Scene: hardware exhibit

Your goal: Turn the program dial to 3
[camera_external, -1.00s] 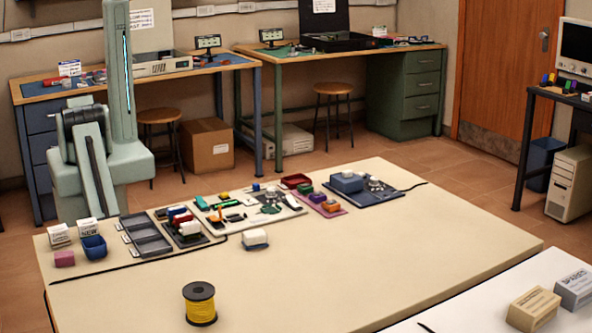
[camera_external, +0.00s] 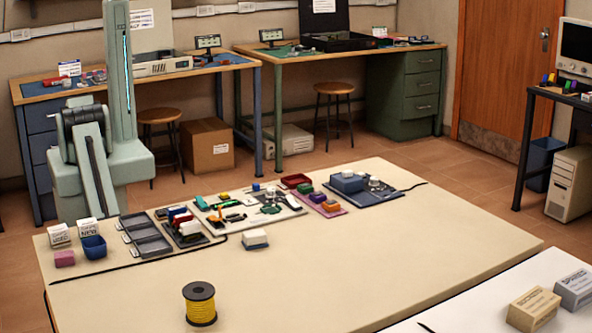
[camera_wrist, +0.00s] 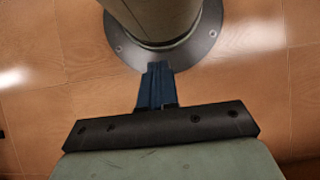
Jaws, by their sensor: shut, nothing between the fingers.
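I cannot make out a program dial or any numbers in the external view. A white board (camera_external: 291,214) with several small parts and a dark blue board (camera_external: 387,195) with a blue box (camera_external: 347,182) and a small round grey part (camera_external: 377,184) lie on the bench; both are too small to read. My gripper (camera_wrist: 157,68) shows in the wrist view with its blue fingers together and empty, over the brown tiled floor and my round base flange. In the external view my arm stands behind the bench at left, and its fingers cannot be made out.
Along the bench's far side are grey trays (camera_external: 150,242), a blue bin (camera_external: 94,247), a pink block (camera_external: 64,258) and a pink board (camera_external: 325,210). A white-topped block (camera_external: 255,239) and a yellow wire spool (camera_external: 200,304) stand nearer. The bench's right front is clear.

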